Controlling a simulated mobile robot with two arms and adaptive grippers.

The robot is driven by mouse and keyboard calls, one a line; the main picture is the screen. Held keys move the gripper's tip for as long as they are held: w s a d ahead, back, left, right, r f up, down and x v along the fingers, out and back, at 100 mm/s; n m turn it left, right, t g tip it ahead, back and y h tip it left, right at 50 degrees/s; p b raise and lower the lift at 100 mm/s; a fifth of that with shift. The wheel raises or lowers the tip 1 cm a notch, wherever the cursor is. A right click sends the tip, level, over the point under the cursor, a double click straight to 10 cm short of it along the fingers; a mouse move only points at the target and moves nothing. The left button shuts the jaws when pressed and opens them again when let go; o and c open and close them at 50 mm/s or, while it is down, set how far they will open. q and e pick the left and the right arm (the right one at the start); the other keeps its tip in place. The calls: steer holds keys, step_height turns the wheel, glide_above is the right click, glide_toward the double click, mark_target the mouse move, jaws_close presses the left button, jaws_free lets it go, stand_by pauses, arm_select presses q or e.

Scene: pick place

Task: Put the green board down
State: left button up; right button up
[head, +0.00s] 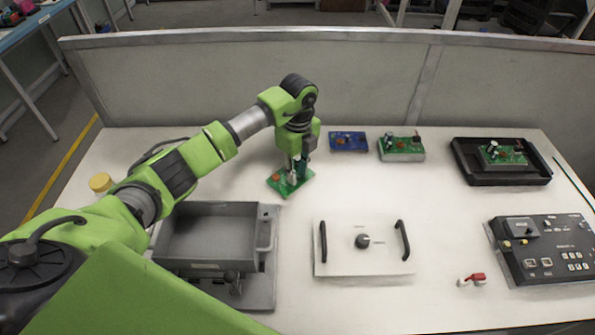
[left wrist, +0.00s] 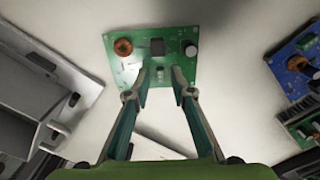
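The green board (head: 278,184) with an orange coil is at the table's middle left, under my left gripper (head: 297,170). In the left wrist view the green board (left wrist: 205,68) shows its coil, a dark chip and a round capacitor. The left gripper's two fingertips (left wrist: 161,70) reach over the board's near edge and stand apart, with a gap showing between them. I cannot tell whether the fingers touch a part on the board, or whether the board rests fully on the table. My right gripper is not in view.
A blue board (head: 348,141) and another green board (head: 401,150) lie behind to the right. A black tray (head: 540,178) holds a further green board. A grey bin (head: 162,232), a handled white plate (head: 340,262) and a control panel (head: 530,265) stand in front. The table's middle is clear.

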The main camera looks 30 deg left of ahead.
mark_target(298, 176)
arm_select(q)
steer(key=shift+r, duration=0.45)
step_height(298, 176, up, 11)
steer(key=b, duration=0.1)
steer(key=shift+r+b, duration=0.15)
steer(key=shift+b, duration=0.25)
